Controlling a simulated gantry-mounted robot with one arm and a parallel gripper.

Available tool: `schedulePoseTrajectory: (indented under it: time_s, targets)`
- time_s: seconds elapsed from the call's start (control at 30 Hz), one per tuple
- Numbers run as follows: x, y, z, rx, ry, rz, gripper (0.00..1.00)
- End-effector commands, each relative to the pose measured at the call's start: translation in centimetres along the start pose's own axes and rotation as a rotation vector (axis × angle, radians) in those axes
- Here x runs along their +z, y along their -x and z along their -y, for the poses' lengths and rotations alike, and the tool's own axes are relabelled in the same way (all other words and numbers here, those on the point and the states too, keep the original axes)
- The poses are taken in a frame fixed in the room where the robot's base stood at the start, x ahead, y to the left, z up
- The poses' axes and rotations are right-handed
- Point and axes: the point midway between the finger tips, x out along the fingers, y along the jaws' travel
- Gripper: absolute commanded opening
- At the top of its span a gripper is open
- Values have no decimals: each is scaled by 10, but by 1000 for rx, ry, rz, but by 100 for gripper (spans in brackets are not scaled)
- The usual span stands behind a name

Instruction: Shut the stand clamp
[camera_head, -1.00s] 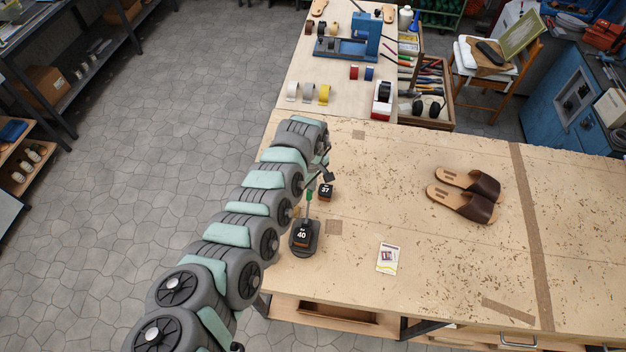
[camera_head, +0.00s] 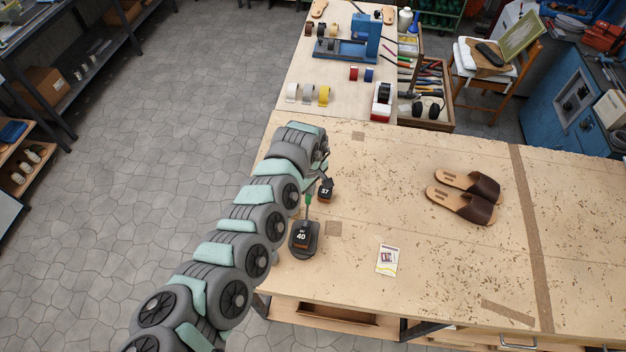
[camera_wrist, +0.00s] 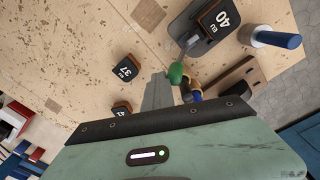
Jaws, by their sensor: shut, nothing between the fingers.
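The stand has a dark grey base (camera_head: 304,250) at the left end of the bench in the head view, carrying a black block marked 40 (camera_head: 302,236). A thin upright with a green part (camera_head: 308,198) rises from it. In the wrist view the base (camera_wrist: 187,27) is at the top and the green part (camera_wrist: 176,72) is in the middle. My gripper (camera_wrist: 158,80) is shut and empty, its grey fingertips just left of the green part; I cannot tell whether they touch. Whether the clamp is open is unclear, as its jaws are partly hidden.
A block marked 37 (camera_head: 326,190) stands close behind the stand. The wrist view also shows a brown piece (camera_wrist: 230,76) and a white-and-blue cylinder (camera_wrist: 272,38) near it. Sandals (camera_head: 465,198) and a card (camera_head: 387,260) lie right, with clear bench between.

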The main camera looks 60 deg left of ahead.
Motion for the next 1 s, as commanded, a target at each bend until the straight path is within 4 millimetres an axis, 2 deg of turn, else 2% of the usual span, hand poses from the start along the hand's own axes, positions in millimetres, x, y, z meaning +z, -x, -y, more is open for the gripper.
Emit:
schedulePoseTrajectory:
  time_s: [0.03,0.4,0.63,0.77,1.0]
  targets:
    - [15,-25,23,-60,1,42,0]
    - [24,-21,38,-60,0,45,0]
    - [28,-17,39,-57,-4,44,0]
    - [29,-10,35,-52,-7,43,0]
    - [25,18,28,-45,-8,38,0]
